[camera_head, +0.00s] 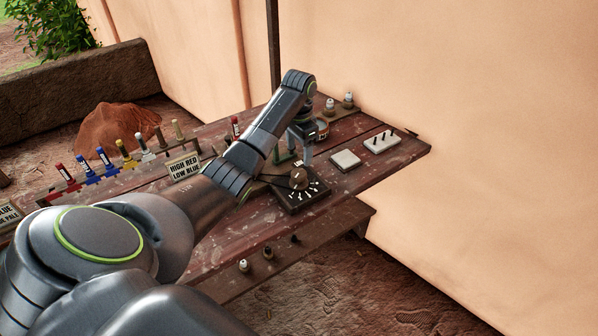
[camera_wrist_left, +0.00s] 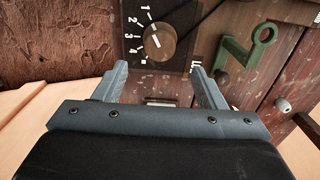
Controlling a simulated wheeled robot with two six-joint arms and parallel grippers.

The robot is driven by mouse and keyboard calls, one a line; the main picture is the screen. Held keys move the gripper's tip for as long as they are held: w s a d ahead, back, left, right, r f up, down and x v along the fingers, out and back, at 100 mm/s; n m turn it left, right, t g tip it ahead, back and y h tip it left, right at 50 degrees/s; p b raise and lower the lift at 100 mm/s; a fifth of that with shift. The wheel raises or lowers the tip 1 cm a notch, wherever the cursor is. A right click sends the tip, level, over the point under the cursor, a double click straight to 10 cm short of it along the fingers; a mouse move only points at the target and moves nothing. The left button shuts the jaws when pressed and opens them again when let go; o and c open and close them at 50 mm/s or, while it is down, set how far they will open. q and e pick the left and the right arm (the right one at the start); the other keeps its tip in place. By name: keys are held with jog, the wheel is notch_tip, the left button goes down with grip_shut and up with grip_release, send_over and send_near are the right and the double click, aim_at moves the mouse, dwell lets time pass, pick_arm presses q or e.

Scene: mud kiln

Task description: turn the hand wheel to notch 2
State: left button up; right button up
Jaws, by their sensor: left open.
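The hand wheel (camera_head: 298,179) is a round brown knob on a dark square plate with white marks, set on the reddish wooden bench. In the left wrist view the wheel (camera_wrist_left: 158,42) shows beside the white numbers 1, 2, 3 and 4. A pale line crosses its face; I cannot tell surely which number it points to. My left gripper (camera_head: 306,154) is close to the wheel, partly hidden by its own arm. In the left wrist view its two fingers (camera_wrist_left: 160,72) are spread, with nothing between them, and the wheel lies just beyond the tips. My right gripper is not in view.
A green bracket (camera_wrist_left: 245,52) stands near the wheel in the wrist view. On the bench (camera_head: 400,156) are a pale square block (camera_head: 345,160), a white block with dark pegs (camera_head: 382,142) and a sign (camera_head: 184,166). A wall rises behind.

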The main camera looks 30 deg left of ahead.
aim_at(299, 173)
pick_arm(q)
notch_tip(299, 173, down, 8)
dwell(0.5)
jog(key=shift+p, duration=0.35)
jog(key=c, duration=1)
